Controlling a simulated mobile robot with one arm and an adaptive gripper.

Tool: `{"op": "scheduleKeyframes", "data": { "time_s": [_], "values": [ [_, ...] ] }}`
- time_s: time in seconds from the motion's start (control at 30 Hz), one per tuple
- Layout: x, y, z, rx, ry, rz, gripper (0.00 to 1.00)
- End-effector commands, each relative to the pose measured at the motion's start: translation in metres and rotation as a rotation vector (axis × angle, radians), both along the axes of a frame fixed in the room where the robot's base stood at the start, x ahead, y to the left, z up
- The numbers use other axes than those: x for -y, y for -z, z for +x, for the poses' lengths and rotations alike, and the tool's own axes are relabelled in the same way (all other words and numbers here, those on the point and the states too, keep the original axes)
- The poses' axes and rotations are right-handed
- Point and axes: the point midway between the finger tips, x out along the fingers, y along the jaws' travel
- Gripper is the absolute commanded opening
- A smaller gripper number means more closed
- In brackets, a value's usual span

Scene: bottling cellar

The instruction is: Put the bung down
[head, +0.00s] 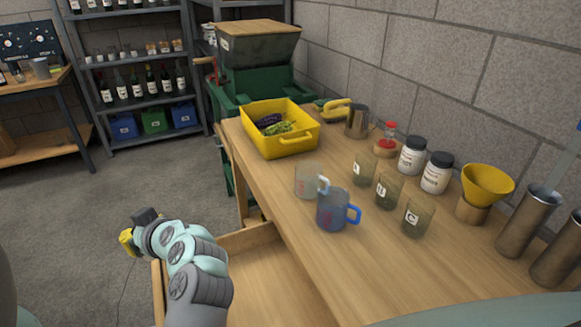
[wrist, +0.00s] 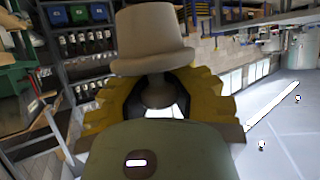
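The bung (wrist: 152,42), a beige tapered stopper, fills the upper middle of the wrist view. My gripper (wrist: 160,98) has yellow ridged fingers that show on both sides just behind and below the bung. It appears shut on the bung, though the exact contact is partly hidden. In the head view my gripper (head: 128,240) is at the lower left, over the grey floor and left of the bench's open drawer. The bung cannot be made out in the head view. The wooden bench (head: 390,285) is to the right of my gripper.
The open drawer (head: 265,280) juts from the bench front. Bare wood lies along the near right.

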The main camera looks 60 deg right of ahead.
Motion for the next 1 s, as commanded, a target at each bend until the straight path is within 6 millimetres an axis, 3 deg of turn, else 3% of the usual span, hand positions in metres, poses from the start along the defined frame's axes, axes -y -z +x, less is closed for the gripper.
{"op": "scheduleKeyframes", "data": {
  "time_s": [0.03, 0.2, 0.5, 0.77, 1.0],
  "values": [
    [0.015, 0.019, -0.014, 0.001, 0.016, -0.002, 0.00],
    [0.046, 0.041, -0.058, 0.002, 0.016, -0.004, 0.00],
    [0.066, 0.057, -0.116, 0.004, 0.006, 0.001, 0.00],
    [0.066, 0.062, -0.125, 0.005, -0.001, 0.006, 0.00],
    [0.066, 0.104, -0.124, 0.003, 0.001, 0.010, 0.00]
  ]
}}
